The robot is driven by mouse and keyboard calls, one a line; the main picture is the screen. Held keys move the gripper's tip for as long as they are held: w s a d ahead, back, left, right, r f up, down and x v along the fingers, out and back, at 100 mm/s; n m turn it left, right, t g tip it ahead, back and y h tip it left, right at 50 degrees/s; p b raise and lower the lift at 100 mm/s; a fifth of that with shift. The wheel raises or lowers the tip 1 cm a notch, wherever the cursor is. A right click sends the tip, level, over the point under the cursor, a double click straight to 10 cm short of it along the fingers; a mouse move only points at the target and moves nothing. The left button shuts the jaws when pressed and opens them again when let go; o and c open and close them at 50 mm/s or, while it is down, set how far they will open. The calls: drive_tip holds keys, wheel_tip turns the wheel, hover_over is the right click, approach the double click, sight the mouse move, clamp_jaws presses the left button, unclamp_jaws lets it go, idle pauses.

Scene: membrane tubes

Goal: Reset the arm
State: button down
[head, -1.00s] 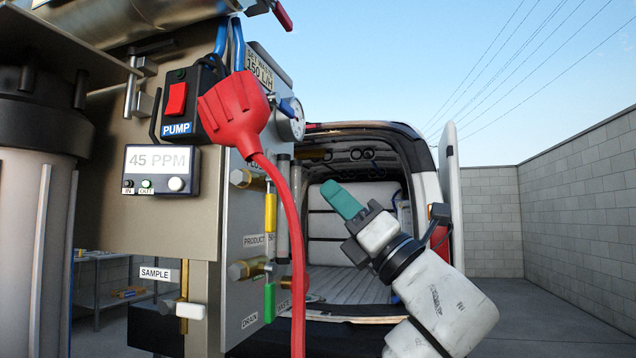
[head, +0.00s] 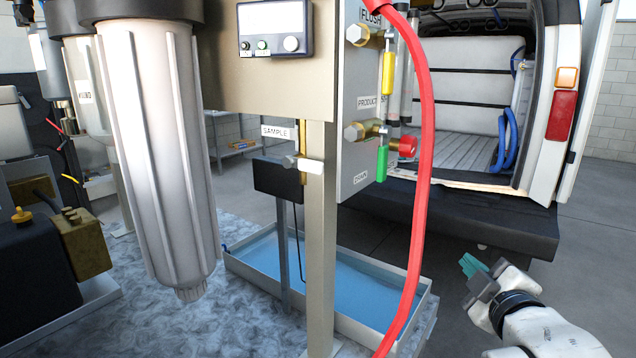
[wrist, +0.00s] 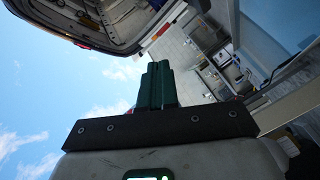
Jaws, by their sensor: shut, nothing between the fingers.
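My gripper (head: 472,266) is at the lower right of the head view, in front of the van's dark rear bumper. Its teal fingers are together with nothing between them. In the wrist view the dark green fingers (wrist: 157,86) also lie side by side, shut and empty, against sky, van and wall. My white arm reaches in from the bottom right corner of the head view. The gripper appears clear of the red cable and the metal panel to its left.
A metal panel (head: 359,110) with valves stands at centre. A red cable (head: 419,190) hangs in front of it. A white filter housing (head: 155,150) stands left. A shallow tray (head: 408,315) of blue liquid sits below. The open van (head: 548,140) is behind; grey floor lies right.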

drive_tip(key=s+f+m+g+p, duration=0.1)
drive_tip(key=s+f+m+g, duration=0.25)
drive_tip(key=s+f, duration=0.5)
drive_tip(key=s+f+m+g+p, duration=0.1)
drive_tip(key=s+f+m+g, duration=0.4)
drive_tip(key=f, duration=0.6)
drive_tip(key=s+f+m+g+p, duration=0.1)
drive_tip(key=s+f+g, duration=0.1)
drive_tip(key=s, duration=0.6)
drive_tip(key=s+f+m+g+p, duration=0.1)
drive_tip(key=s+f+g, duration=0.2)
drive_tip(key=s, duration=0.6)
drive_tip(key=s+d+f+m+g, duration=0.1)
drive_tip(key=s+f+g, duration=0.1)
drive_tip(key=s+f, duration=0.3)
drive_tip(key=s, duration=0.4)
drive_tip(key=shift+p, duration=0.4)
